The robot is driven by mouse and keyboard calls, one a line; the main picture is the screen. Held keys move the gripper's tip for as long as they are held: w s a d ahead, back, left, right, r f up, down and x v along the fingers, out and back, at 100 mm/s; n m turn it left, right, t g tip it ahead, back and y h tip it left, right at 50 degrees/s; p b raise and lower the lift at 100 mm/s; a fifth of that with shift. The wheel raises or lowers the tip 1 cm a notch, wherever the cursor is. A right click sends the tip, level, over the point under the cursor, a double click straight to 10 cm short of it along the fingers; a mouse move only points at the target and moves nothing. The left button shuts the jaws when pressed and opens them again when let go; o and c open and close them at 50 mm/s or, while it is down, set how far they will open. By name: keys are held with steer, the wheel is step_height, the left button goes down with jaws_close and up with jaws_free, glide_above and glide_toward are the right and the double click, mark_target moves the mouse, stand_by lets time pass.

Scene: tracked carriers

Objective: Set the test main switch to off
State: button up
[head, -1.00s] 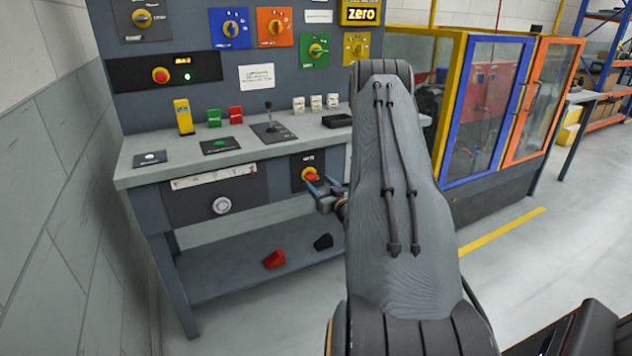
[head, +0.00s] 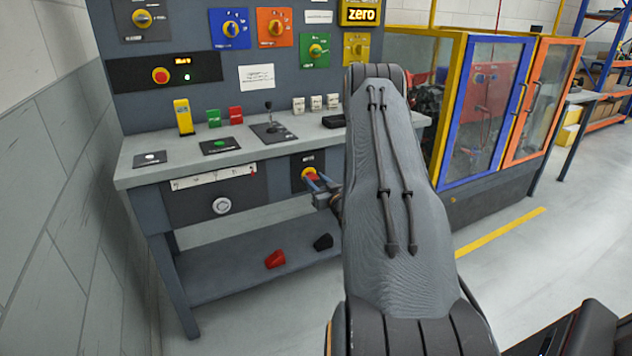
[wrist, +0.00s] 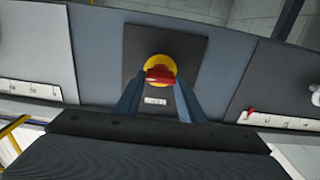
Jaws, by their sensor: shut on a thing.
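The switch with a yellow round base (head: 308,174) and a red handle sits on a dark plate on the bench's front. Its label is too small to read, so I cannot confirm it is the test main switch. In the wrist view the red handle (wrist: 159,75) lies crosswise on the yellow disc. My gripper (head: 316,181) is at this switch, its fingers shut on the red handle. In the wrist view the fingertips (wrist: 158,84) stand on both sides of the handle. My arm hides the area right of the switch.
The bench top (head: 300,128) carries a joystick (head: 270,124) and several small blocks. Coloured rotary knobs fill the panel above. A red part (head: 275,259) and a black part (head: 323,242) lie on the lower shelf (head: 222,272). A glazed enclosure (head: 485,110) stands right.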

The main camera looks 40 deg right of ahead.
steer(key=shift+n, duration=0.3)
steer(key=n, duration=0.3)
steer(key=shift+n+b, duration=0.3)
steer(key=n, duration=0.4)
steer(key=shift+a+f+n+b, duration=0.1)
steer(key=shift+a+n+b, duration=0.05)
steer(key=shift+n+b, duration=0.2)
steer(key=n+b, duration=0.1)
steer(key=n, duration=0.3)
steer(key=shift+f, duration=0.1)
steer(key=n+b, duration=0.1)
steer(key=n, duration=0.3)
steer(key=shift+n, duration=0.25)
steer(key=shift+f+n, duration=0.1)
steer(key=shift+n, duration=0.2)
steer(key=shift+a, duration=0.1)
steer(key=o, duration=1)
steer(key=shift+o, duration=0.2)
